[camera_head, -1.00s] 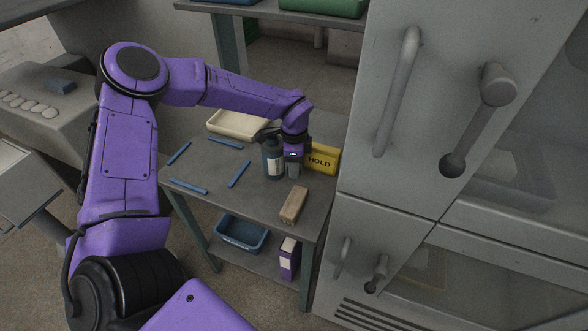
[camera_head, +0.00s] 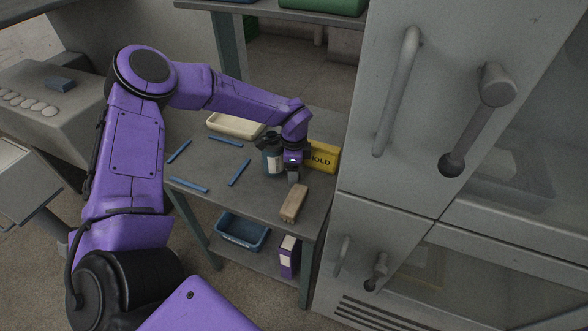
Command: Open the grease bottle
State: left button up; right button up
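A dark blue-grey bottle with a pale label (camera_head: 274,160), which looks like the grease bottle, stands upright on the small grey table. A black part shows at its top, partly hidden by my wrist. My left gripper (camera_head: 293,173) points down just to the right of the bottle, close against its side. I cannot tell whether it touches the bottle or whether its fingers are open. My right gripper is not in view.
A yellow HOLD sign (camera_head: 323,158) stands right behind the gripper. A wooden-backed brush (camera_head: 294,203) lies in front. Several blue sticks (camera_head: 239,172) and a cream tray (camera_head: 236,125) lie on the table (camera_head: 215,200). A grey cabinet (camera_head: 385,215) stands close on the right.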

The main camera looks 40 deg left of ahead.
pick_arm(q)
notch_tip(320, 180, up, 12)
jog(key=b, duration=0.1)
jog(key=shift+b, duration=0.4)
jog(key=shift+r, duration=0.1)
